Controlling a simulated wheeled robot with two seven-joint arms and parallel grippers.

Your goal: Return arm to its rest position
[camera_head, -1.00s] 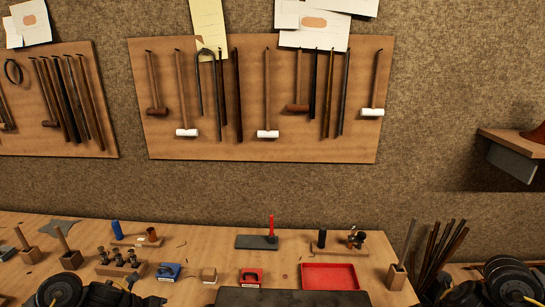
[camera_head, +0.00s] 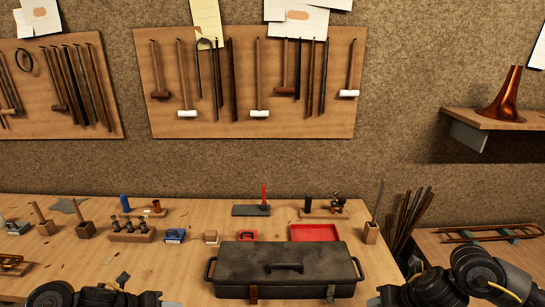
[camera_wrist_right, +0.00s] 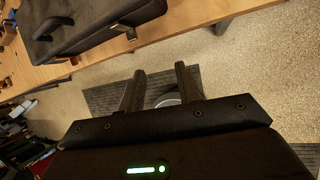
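My left arm comes in at the bottom left of the head view. Only the edge of its gripper (camera_head: 168,303) shows at the frame's bottom, so its fingers are hidden. My right arm is at the bottom right, with the edge of its gripper (camera_head: 376,300) just right of the black toolbox (camera_head: 285,262). In the right wrist view my right gripper (camera_wrist_right: 159,84) has its two fingers apart with nothing held between them. It is off the front edge of the workbench, over the floor. The toolbox is closed and sits at the bench's front edge.
The workbench (camera_head: 120,262) holds a red tray (camera_head: 315,233), a wooden block with several upright pieces (camera_head: 132,235) and other small tools. Rods (camera_head: 410,215) stand at its right end. A copper horn bell (camera_head: 505,98) stands on a wall shelf (camera_head: 485,120). Hammers hang on a pegboard.

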